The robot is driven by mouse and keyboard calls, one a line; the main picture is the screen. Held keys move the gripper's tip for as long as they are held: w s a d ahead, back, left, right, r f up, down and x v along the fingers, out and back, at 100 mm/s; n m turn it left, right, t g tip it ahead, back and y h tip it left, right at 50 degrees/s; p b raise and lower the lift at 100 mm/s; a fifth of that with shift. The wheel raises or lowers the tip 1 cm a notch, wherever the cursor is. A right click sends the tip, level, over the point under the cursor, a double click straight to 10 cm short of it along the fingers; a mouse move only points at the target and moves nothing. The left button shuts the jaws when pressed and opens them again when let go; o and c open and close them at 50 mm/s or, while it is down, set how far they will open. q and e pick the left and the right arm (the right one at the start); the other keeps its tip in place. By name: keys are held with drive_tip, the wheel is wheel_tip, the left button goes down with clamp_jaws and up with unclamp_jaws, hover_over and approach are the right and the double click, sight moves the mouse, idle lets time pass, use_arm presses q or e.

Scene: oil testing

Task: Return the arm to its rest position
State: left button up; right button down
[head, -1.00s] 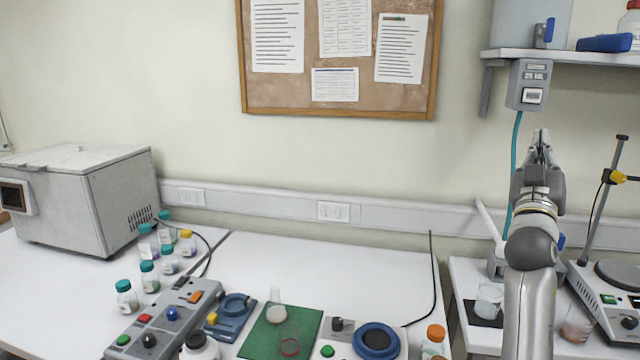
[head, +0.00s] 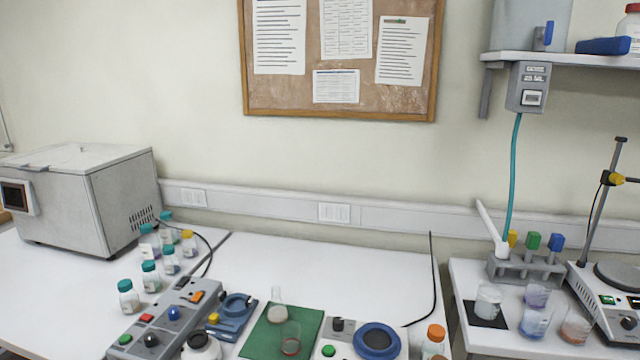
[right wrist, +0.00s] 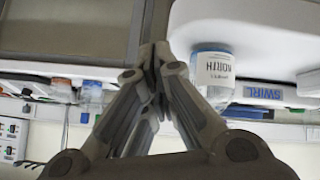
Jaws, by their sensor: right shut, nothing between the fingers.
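In the right wrist view my right gripper (right wrist: 153,62) is shut with nothing between its fingers. That view appears upside down or steeply turned, with a labelled bottle (right wrist: 212,72) behind the right finger. I cannot tell the distance to the bottle. Neither of my arms shows in the head view. My left gripper is not in view.
The left bench holds a grey machine (head: 90,200), capped bottles, a control box (head: 168,318), a green mat (head: 262,338) and a blue-topped device (head: 377,340). The right bench holds a tube rack (head: 525,267), beakers (head: 536,318) and a hotplate stand (head: 610,285). A shelf (head: 570,57) overhangs it.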

drive_tip(key=s+a+f+n+g+y, duration=0.1)
drive_tip(key=s+a+f+g, duration=0.2)
drive_tip(key=s, duration=0.5)
drive_tip(key=s+a+f+n+g+y, duration=0.1)
drive_tip(key=s+a+f+g+y, duration=0.2)
drive_tip(key=s, duration=0.6)
wheel_tip(320, 180, down, 26)
drive_tip(key=s+a+h+b, duration=0.1)
drive_tip(key=s, duration=0.1)
drive_tip(key=s+d+f+g, duration=0.1)
drive_tip(key=s+d+f, duration=0.2)
drive_tip(key=s+f, duration=1.3)
drive_tip(key=shift+s+f+g+b, duration=0.2)
drive_tip(key=shift+f+g+b, duration=0.15)
drive_tip(key=shift+f, duration=0.5)
idle(1.2)
